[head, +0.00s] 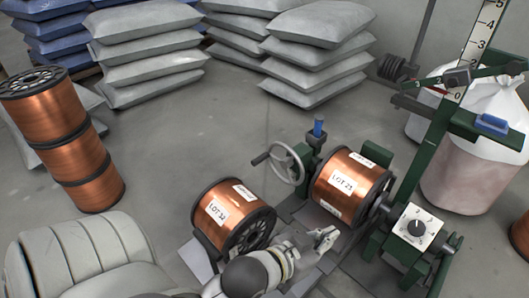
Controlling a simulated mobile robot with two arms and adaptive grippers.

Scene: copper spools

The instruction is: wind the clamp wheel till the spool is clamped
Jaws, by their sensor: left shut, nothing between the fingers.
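The clamp wheel (284,163) is a grey spoked handwheel with a dark crank knob. It stands at the left end of a green winding machine. A copper spool (347,187) with black flanges and a white lot label sits in the machine, right of the wheel. Whether its left flange is gripped cannot be told. My left gripper (326,240) is shut and empty, in front of and below the mounted spool, apart from the wheel. My right gripper is not in view.
A dial box (417,230) is at the machine's right. Stacked spools (88,178) stand far left, grey sacks (318,50) behind. Floor between them is free.

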